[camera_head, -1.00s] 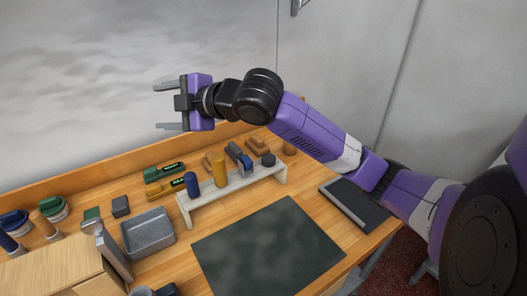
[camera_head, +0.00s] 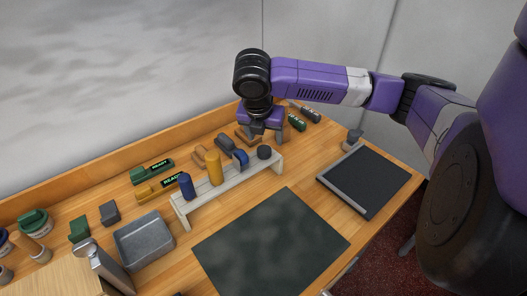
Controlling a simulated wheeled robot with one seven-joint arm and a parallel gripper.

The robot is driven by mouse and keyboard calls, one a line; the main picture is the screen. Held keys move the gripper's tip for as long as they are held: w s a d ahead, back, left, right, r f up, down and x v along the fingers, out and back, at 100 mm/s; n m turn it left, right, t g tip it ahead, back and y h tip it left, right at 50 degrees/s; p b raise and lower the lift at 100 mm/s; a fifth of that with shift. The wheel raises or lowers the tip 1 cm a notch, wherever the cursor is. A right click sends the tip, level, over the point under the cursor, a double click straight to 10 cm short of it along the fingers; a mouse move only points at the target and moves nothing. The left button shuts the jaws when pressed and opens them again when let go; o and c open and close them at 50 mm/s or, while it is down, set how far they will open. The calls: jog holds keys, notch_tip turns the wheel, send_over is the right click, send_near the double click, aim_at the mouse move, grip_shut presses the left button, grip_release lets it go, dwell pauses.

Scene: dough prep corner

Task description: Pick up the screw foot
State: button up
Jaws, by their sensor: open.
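I cannot tell for sure which piece is the screw foot. A short dark round piece (camera_head: 264,152) stands at the right end of the pale rack (camera_head: 230,187). A small grey piece with a dark top (camera_head: 353,141) stands at the back right, by the dark tray. My gripper (camera_head: 265,135) points down with its jaws open, just behind the rack's right end and above the bench. It appears empty. It hides part of the bench there, and the space between its fingers is hard to see.
The rack also holds a blue cylinder (camera_head: 186,186), a yellow cylinder (camera_head: 214,168) and a blue piece (camera_head: 240,158). Brown blocks (camera_head: 206,156) and green pieces (camera_head: 296,122) lie behind. A grey bin (camera_head: 145,240) is at left. The dark mat (camera_head: 270,245) is clear.

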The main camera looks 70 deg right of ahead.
aim_at(264, 149)
jog(key=shift+w+a+p+x, duration=0.1)
jog(key=shift+p+x, duration=0.15)
jog(key=shift+x, duration=0.8)
jog(key=shift+w+a+p+x, duration=0.15)
jog(key=shift+p+x, duration=0.1)
jog(key=shift+x, duration=0.8)
jog(key=shift+w+a+p+x, duration=0.1)
jog(key=shift+p+x, duration=0.15)
jog(key=shift+x, duration=0.75)
jog(key=shift+f, duration=0.1)
grip_shut()
